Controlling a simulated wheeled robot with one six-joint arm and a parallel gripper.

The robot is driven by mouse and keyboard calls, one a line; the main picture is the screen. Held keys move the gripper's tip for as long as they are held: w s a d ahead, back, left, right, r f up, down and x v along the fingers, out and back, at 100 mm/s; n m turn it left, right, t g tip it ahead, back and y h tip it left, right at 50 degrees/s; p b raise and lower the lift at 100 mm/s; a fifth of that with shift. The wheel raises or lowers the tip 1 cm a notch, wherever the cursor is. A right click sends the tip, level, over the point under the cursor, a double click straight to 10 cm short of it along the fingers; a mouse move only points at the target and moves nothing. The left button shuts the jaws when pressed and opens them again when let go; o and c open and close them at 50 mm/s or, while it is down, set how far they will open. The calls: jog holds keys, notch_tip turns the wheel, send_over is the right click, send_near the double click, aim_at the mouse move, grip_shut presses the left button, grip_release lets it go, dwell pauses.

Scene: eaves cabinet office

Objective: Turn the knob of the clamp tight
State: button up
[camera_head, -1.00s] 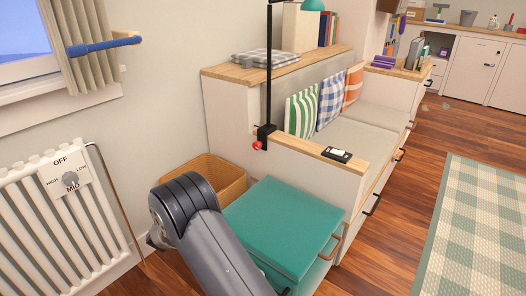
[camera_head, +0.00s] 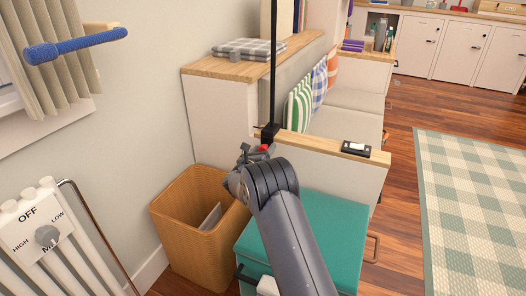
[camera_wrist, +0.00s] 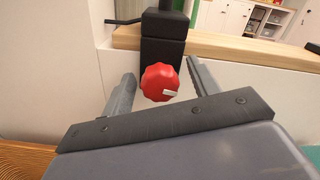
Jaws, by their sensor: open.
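The clamp (camera_head: 268,133) is a black block with a tall black pole, fixed on the wooden ledge of the bench end. Its red knob (camera_wrist: 160,82) shows between my fingers in the wrist view, lobed, with a white mark on its lower right. In the head view only the top of the knob (camera_head: 264,147) shows beside my gripper. My gripper (camera_wrist: 159,84) is open, with one finger on each side of the knob. A gap shows between each finger and the knob. The clamp's black body (camera_wrist: 162,50) rises behind the knob.
A wicker bin (camera_head: 190,222) stands below my gripper on the left. A teal-topped box (camera_head: 325,235) stands below my arm. The wooden ledge (camera_wrist: 235,48) runs right from the clamp. A small switch box (camera_head: 356,148) sits on it. A radiator (camera_head: 50,245) is at left.

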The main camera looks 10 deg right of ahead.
jog(key=c, duration=1)
jog(key=shift+a+n, duration=0.1)
jog(key=shift+n, duration=0.3)
jog(key=n+b, duration=0.1)
jog(key=n, duration=0.2)
jog(key=shift+n, duration=0.3)
jog(key=n, duration=0.5)
jog(key=shift+n, duration=0.3)
jog(key=n+p, duration=0.1)
jog(key=n, duration=0.4)
jog(key=shift+p, duration=0.4)
jog(key=n+p, duration=0.1)
jog(key=n, duration=0.4)
jog(key=shift+f, duration=0.15)
jog(key=shift+p, duration=0.3)
